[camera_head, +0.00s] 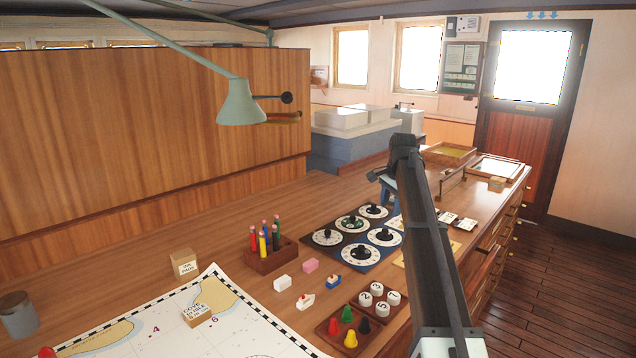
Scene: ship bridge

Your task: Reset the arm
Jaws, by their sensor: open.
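My dark grey arm rises from the bottom edge, right of centre, and reaches away over the desk to a rounded joint. I cannot make out the gripper or its fingers; the arm's own links cover the area behind them. A small dark part and a blue piece show just left of that joint, and I cannot tell what they belong to. Nothing is visibly held.
The wooden desk (205,225) holds a chart (150,322), a pen block (271,258), a blue dial panel (343,263) and a tray of coloured pawns (328,325). A green lamp (241,103) hangs at the left. Bare desk lies behind the pen block.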

